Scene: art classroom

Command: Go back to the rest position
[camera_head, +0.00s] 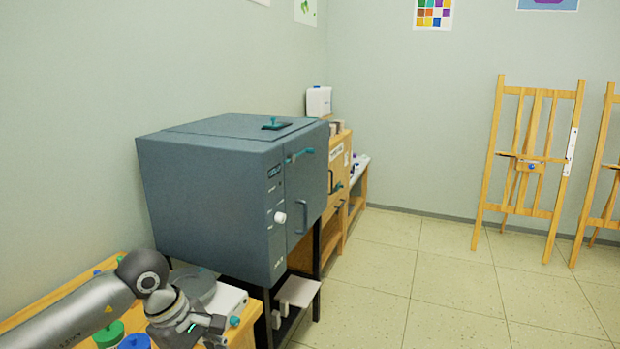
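My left arm comes in from the lower left corner, and my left gripper (210,328) hangs at the bottom of the view, over the right end of the wooden table (62,297). Its fingers are small and partly cut off by the lower edge, so I cannot tell whether they are open or shut. I see nothing clearly held in it. My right gripper is not in view.
A blue-grey kiln (205,200) on a dark stand is close ahead, its door shut. A wooden cabinet (337,185) is behind the kiln. Easels (528,165) stand right; the tiled floor (440,285) between is clear.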

